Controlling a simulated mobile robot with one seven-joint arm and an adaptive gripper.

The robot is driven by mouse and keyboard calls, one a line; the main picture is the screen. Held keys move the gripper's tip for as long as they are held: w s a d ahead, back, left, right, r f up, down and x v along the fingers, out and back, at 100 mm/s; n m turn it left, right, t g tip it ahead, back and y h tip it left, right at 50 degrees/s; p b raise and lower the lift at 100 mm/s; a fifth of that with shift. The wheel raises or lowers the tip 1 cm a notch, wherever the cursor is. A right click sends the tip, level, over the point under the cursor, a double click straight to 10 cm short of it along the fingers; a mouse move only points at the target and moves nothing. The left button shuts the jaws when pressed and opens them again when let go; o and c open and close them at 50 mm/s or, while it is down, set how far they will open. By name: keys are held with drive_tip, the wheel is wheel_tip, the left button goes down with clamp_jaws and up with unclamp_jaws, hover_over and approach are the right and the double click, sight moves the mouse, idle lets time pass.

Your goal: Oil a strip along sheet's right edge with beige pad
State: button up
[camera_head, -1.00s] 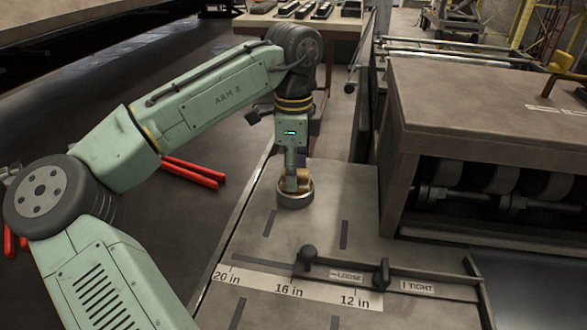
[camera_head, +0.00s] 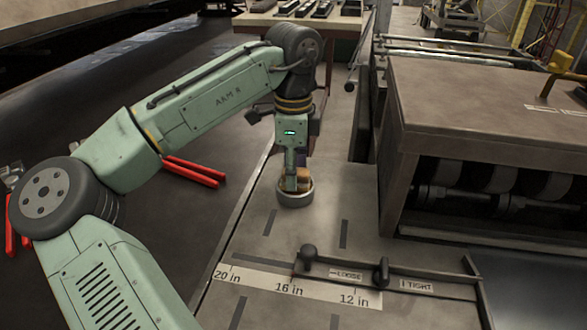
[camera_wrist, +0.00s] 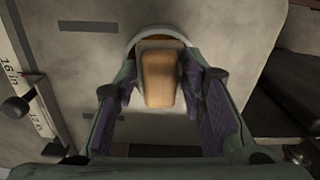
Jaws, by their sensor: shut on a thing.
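My gripper (camera_head: 297,175) points down at the far part of the grey work table, shut on the beige pad (camera_wrist: 158,75). In the wrist view the pad sits between the two purple-lined fingers. The pad's lower end is at or inside a shallow round metal dish (camera_head: 295,199); whether it touches the dish's bottom is hidden. The dish's pale rim (camera_wrist: 158,31) also shows beyond the pad in the wrist view. A smooth dark surface (camera_head: 540,285) at the lower right may be the sheet; I cannot tell its edges.
A brown machine housing with rollers (camera_head: 490,180) stands right of the dish. Nearer are a scale strip (camera_head: 290,287) and a lever rail with knobs (camera_head: 381,271). Red-handled tools (camera_head: 195,172) lie at left. The table between dish and scale is clear.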

wheel_tip(320, 180, up, 4)
drive_tip(key=p, duration=0.4)
drive_tip(key=shift+r, duration=1.45)
